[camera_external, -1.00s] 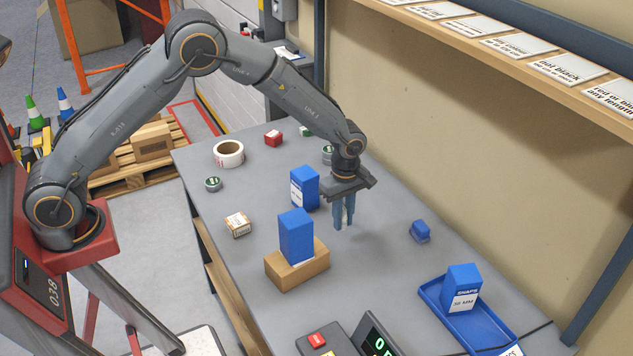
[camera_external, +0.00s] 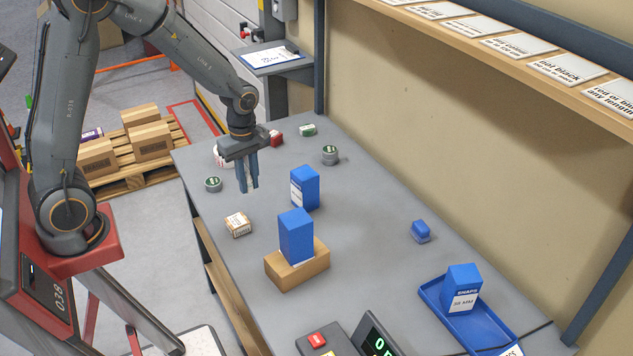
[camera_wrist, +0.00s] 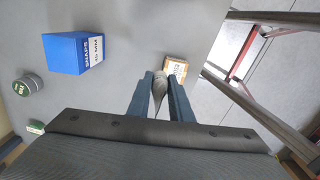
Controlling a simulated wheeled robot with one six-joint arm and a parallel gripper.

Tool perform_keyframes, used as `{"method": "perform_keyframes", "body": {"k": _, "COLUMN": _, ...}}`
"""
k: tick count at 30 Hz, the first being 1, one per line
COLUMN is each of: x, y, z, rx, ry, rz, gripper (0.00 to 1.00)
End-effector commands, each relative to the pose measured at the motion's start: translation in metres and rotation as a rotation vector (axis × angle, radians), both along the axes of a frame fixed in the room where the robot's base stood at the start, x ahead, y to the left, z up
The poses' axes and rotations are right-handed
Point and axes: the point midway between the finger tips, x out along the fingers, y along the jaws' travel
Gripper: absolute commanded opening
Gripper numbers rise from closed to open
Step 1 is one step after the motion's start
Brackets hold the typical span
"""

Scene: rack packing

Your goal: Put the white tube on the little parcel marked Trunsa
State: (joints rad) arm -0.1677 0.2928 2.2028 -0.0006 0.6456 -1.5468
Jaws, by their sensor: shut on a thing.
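My gripper (camera_external: 248,189) is shut on the white tube (camera_wrist: 160,83), which shows pale grey-white between the blue fingers in the wrist view. In the outside view the fingers mostly hide it. The gripper hangs above the table, beyond the little parcel. The little parcel (camera_external: 238,225) is a small brown box with a white label on top, lying near the table's left edge. Its writing is too small to read. In the wrist view the parcel (camera_wrist: 175,67) shows just past the fingertips, partly hidden by them and the tube.
A blue box (camera_external: 305,188) stands right of the gripper; another (camera_external: 296,236) stands on a brown carton (camera_external: 312,266). A blue tray (camera_external: 430,291) is at the right.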

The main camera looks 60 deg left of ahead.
Motion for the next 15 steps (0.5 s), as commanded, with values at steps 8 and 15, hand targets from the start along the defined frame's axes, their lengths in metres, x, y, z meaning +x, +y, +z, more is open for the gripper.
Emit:
{"method": "perform_keyframes", "body": {"k": 8, "x": -0.044, "y": 0.015, "z": -0.004, "rx": 0.000, "ry": 0.003, "rz": 0.016, "gripper": 0.00}}
{"method": "perform_keyframes", "body": {"k": 15, "x": -0.045, "y": 0.015, "z": -0.041, "rx": -0.001, "ry": 0.005, "rz": 0.016, "gripper": 0.00}}
